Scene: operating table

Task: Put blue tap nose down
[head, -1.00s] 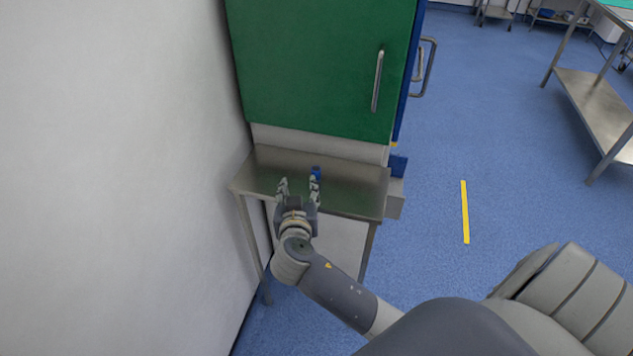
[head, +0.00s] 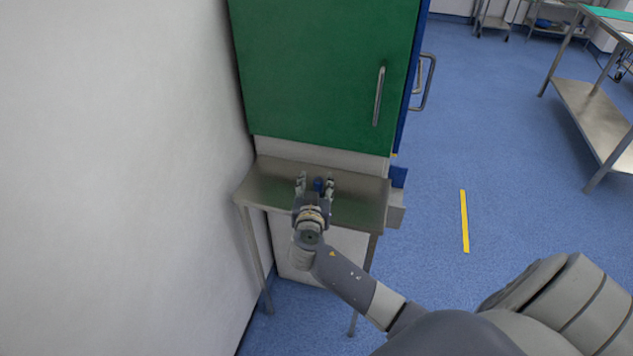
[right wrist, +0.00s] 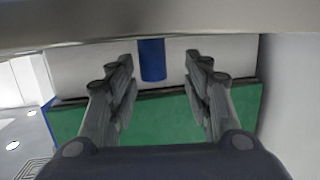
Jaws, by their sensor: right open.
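The blue tap (head: 318,184) is a small blue piece over the steel side table, below the green cabinet. In the right wrist view the blue tap (right wrist: 152,60) shows as a short blue upright shape between and beyond the fingertips. My right gripper (head: 317,184) is open, with one finger on each side of the tap. In the right wrist view my right gripper (right wrist: 158,62) shows no finger clearly touching it. The tap's lower part is partly hidden by the gripper in the head view. My left gripper is not in view.
The steel side table (head: 268,187) stands against the white wall (head: 120,180). The green cabinet (head: 310,70) with its metal handle (head: 378,97) rises behind it. A steel trolley (head: 595,105) is far right. Blue floor is clear around the yellow strip (head: 464,220).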

